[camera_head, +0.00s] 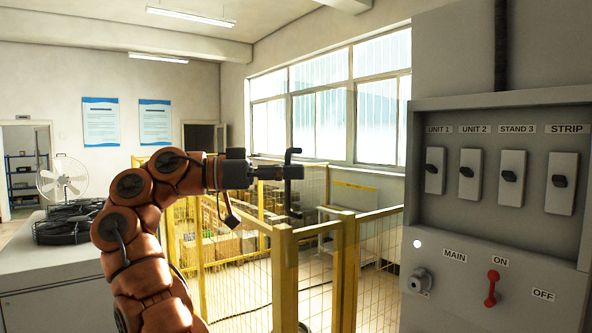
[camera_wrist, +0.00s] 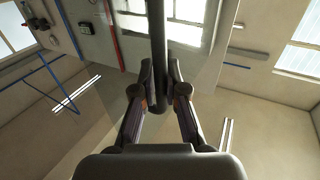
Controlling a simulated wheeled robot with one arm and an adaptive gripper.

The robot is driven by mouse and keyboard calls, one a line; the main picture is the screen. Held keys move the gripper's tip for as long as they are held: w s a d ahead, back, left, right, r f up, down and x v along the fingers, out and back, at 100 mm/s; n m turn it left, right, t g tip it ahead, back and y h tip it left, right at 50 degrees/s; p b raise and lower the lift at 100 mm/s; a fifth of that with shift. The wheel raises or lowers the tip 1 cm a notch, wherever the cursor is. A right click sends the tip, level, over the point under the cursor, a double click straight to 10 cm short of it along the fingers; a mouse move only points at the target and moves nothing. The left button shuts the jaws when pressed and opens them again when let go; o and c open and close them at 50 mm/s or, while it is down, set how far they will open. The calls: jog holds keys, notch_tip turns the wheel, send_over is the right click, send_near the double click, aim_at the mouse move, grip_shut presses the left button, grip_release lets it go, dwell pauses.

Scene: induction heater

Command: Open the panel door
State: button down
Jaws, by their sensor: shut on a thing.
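The grey electrical panel (camera_head: 500,240) fills the right of the head view. Its recess with several switches shows uncovered, and a red lever (camera_head: 492,288) sits below by the ON label. My gripper (camera_head: 286,172) is left of the panel, shut on a dark upright handle (camera_head: 294,199) with bent ends. In the wrist view the same handle (camera_wrist: 158,35) runs up from between the fingertips (camera_wrist: 168,95). A faint see-through pane seems to lie behind it. I cannot clearly make out the door or its outline in the head view.
A yellow mesh fence (camera_head: 283,270) stands below and behind my gripper. A grey cabinet (camera_head: 50,280) with black fans on top is at the left, with a white fan (camera_head: 62,180) behind. Windows (camera_head: 330,105) line the far right wall. Air around the gripper looks clear.

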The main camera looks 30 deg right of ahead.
jog(key=shift+w+a+f, duration=0.1)
jog(key=shift+w+f, duration=0.1)
jog(key=shift+f, duration=0.05)
jog(key=c, duration=1.4)
grip_release()
jog(key=shift+a, duration=0.2)
jog(key=shift+o, duration=1)
jog(key=shift+d+r, duration=0.1)
jog(key=shift+r, duration=0.05)
jog(key=shift+s+d, duration=0.1)
jog(key=shift+d, duration=0.05)
